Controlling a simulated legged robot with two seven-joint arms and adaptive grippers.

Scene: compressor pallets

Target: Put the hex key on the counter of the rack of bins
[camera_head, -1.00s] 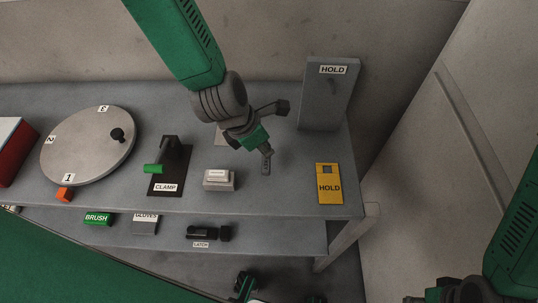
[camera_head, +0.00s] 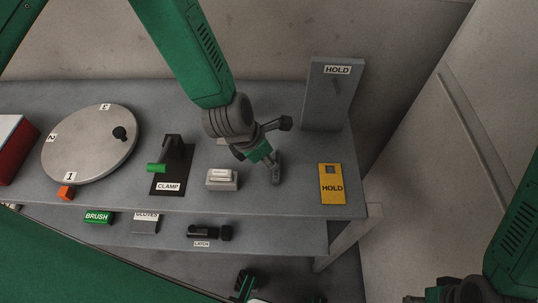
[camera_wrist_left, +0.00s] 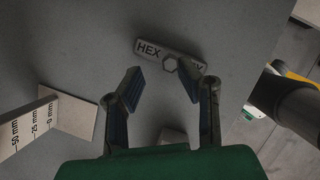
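My left gripper (camera_head: 268,160) hangs over the right half of the grey counter (camera_head: 225,108), pointing down. In the left wrist view its two fingers (camera_wrist_left: 163,82) are apart with nothing between their tips.
A gauge block marked in mm (camera_wrist_left: 28,130) stands left of the fingers. The counter holds a numbered turntable (camera_head: 90,145), a CLAMP stand (camera_head: 172,178), a small pale block (camera_head: 222,181), a yellow HOLD plate (camera_head: 332,196) and an upright HOLD panel (camera_head: 322,105). A lower shelf carries labelled items.

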